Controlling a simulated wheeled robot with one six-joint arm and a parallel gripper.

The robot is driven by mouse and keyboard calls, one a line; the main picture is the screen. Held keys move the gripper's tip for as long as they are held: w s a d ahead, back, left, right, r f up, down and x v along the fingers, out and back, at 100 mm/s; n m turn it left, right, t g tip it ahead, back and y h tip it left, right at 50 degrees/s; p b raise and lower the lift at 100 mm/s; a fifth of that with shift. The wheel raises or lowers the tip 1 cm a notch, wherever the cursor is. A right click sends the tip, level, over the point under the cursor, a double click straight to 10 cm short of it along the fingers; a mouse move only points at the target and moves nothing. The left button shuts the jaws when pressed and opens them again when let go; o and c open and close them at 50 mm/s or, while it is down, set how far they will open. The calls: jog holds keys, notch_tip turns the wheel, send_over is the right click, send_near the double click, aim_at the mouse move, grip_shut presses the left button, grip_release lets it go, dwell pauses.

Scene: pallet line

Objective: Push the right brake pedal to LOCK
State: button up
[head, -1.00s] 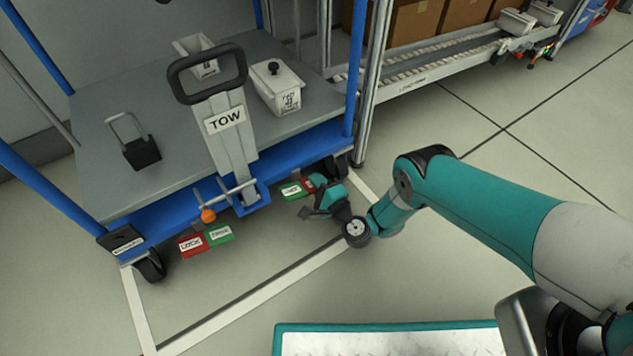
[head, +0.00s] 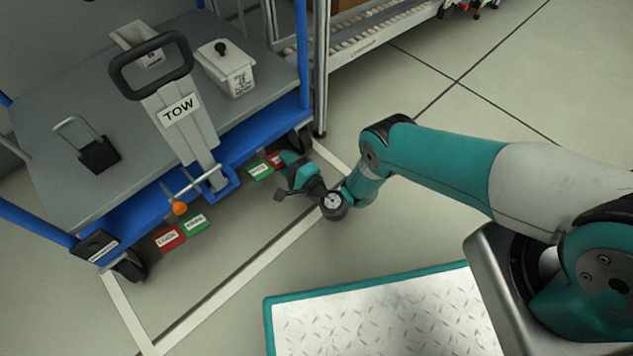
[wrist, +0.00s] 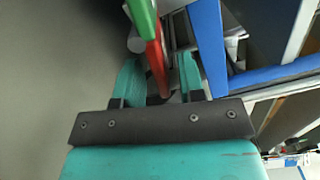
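The right brake pedal, under the cart's right side, has a green plate (head: 260,170) and a red plate (head: 277,159), partly hidden by my gripper. My gripper (head: 288,158) is low, right at the red plate, in the head view. In the wrist view its two teal fingers (wrist: 160,75) stand apart, with the red plate (wrist: 155,62) showing between them and the green plate (wrist: 141,18) just above. I cannot tell whether the fingers touch the red plate. Pedal tilt is too small to judge.
The left pedal has a red LOCK plate (head: 169,238) and a green plate (head: 195,223). The cart's TOW handle (head: 180,108) rises in front, with an orange knob (head: 180,208) below it. A caster (head: 300,138) and a post (head: 320,75) stand near my gripper.

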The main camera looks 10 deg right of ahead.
jog(key=p+v, duration=1.1)
jog(key=v, duration=0.4)
jog(key=shift+s+d, duration=0.15)
jog(key=shift+d, duration=0.05)
